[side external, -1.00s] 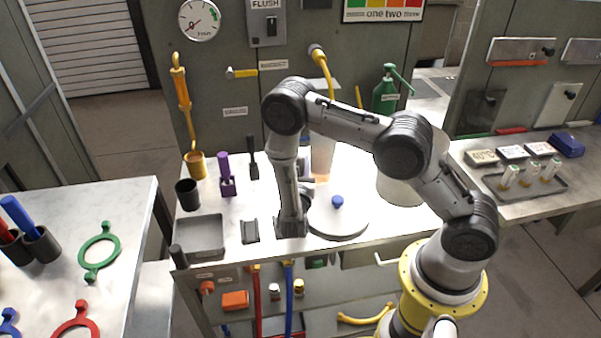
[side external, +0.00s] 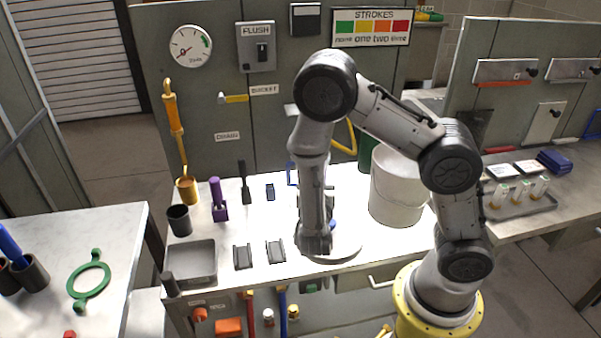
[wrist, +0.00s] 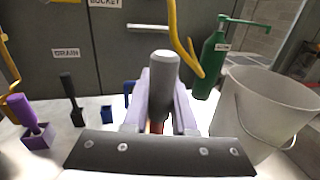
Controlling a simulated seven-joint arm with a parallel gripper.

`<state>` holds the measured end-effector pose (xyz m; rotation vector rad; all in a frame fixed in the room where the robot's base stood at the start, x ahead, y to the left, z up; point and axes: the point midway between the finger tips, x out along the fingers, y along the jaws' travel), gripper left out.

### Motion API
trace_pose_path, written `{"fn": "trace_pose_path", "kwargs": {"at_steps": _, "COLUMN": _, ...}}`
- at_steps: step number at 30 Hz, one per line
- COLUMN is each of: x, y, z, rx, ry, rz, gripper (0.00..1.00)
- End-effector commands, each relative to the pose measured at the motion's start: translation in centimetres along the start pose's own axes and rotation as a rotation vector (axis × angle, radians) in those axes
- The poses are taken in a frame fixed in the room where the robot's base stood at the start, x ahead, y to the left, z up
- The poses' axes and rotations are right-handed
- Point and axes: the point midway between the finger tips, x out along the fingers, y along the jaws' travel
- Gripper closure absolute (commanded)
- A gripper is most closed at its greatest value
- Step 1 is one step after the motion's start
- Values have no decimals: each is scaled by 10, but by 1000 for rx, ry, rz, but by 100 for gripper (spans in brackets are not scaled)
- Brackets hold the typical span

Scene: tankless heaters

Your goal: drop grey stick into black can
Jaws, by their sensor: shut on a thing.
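My gripper (wrist: 160,112) is shut on the grey stick (wrist: 163,75), whose rounded grey end stands up between the pale fingers in the wrist view. In the side view, my gripper (side external: 314,240) is over the bench beside two dark cradles, and I cannot make out the stick there. A black can (side external: 179,220) stands upright on the bench's left part, left of my gripper and apart from it. It is not in the wrist view. Another dark can (side external: 30,273), with a blue stick in it, stands on the left table.
A grey tray (side external: 190,262) lies in front of the black can. A purple holder (side external: 218,200) and a dark upright tool (side external: 245,184) stand between can and gripper. The cradles (side external: 243,257) look empty. A white bucket (side external: 397,190) stands to the right.

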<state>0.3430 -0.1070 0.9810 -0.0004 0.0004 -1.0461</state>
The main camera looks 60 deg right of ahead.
Motion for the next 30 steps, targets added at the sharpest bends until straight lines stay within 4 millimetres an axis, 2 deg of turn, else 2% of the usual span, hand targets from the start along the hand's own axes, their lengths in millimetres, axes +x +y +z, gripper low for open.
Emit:
{"fn": "trace_pose_path", "kwargs": {"at_steps": 1, "x": -9, "y": -7, "z": 6, "rx": 1, "ry": 0, "rz": 6, "gripper": 100}}
{"fn": "trace_pose_path", "kwargs": {"at_steps": 6, "x": -28, "y": -25, "z": 17, "rx": 1, "ry": 0, "rz": 3, "gripper": 100}}
{"fn": "trace_pose_path", "kwargs": {"at_steps": 14, "x": -39, "y": -36, "z": 24, "rx": 1, "ry": 0, "rz": 0, "gripper": 100}}
{"fn": "trace_pose_path", "kwargs": {"at_steps": 26, "x": -40, "y": -36, "z": 20, "rx": -1, "ry": 0, "rz": 1, "gripper": 100}}
{"fn": "trace_pose_path", "kwargs": {"at_steps": 29, "x": -40, "y": -23, "z": 10, "rx": -2, "ry": 0, "rz": 36, "gripper": 100}}
{"fn": "trace_pose_path", "kwargs": {"at_steps": 30, "x": -40, "y": -12, "z": 6, "rx": 0, "ry": -1, "rz": 59, "gripper": 100}}
